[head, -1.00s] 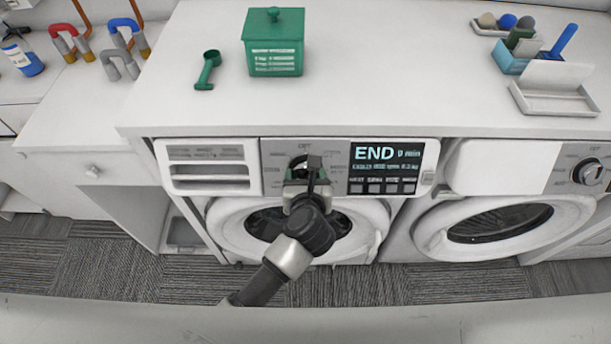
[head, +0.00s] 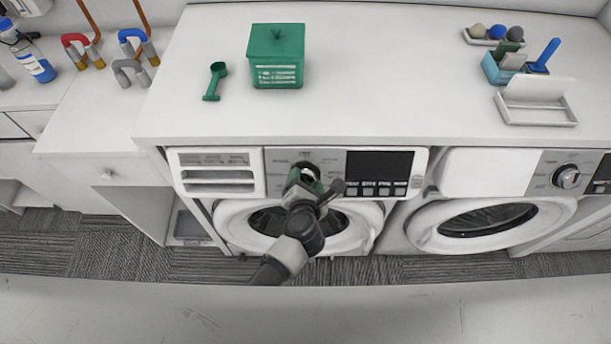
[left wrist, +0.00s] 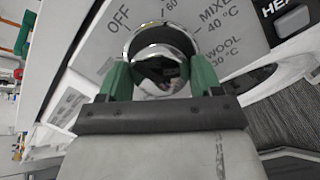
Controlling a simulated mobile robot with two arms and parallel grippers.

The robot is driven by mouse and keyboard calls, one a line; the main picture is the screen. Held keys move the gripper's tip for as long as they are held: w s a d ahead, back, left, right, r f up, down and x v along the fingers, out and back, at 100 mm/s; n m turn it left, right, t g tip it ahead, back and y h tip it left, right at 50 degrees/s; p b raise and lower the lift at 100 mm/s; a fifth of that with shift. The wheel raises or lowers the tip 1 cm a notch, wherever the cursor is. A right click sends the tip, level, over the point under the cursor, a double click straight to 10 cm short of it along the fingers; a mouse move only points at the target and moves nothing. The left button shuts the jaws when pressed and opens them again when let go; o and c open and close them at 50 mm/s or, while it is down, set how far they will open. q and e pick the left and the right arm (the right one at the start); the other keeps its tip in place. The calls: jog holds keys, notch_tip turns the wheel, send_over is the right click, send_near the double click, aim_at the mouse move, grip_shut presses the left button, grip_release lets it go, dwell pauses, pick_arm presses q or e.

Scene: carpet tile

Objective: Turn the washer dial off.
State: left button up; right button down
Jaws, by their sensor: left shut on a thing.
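The washer (head: 283,160) stands under the counter. Its round chrome dial (head: 303,170) is on the control panel, partly hidden by my gripper in the head view. In the left wrist view the dial (left wrist: 160,42) sits between the two green fingers, and the printed OFF label (left wrist: 120,18) shows at its upper left, with MIXED and WOOL labels at the right. My left gripper (left wrist: 161,78) is shut on the dial. The washer's display (head: 379,163) is dark. My right gripper is in neither view.
A second machine (head: 487,200) with its own dial (head: 566,176) stands at the right. On the counter are a green box (head: 277,60), a green scoop (head: 214,80), a white tray (head: 537,110) and a blue holder (head: 500,70). A detergent drawer (head: 217,172) is left of the dial.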

pick_arm(q)
jog(key=shift+m+p, duration=0.5)
jog(key=shift+m, duration=0.1)
jog(key=o, duration=0.9)
jog(key=shift+s, duration=0.1)
jog(key=v, duration=1)
jog(key=shift+s+r+b, duration=0.15)
jog(key=shift+s+b, duration=0.15)
jog(key=shift+b, duration=0.1)
jog(key=shift+a, duration=0.1)
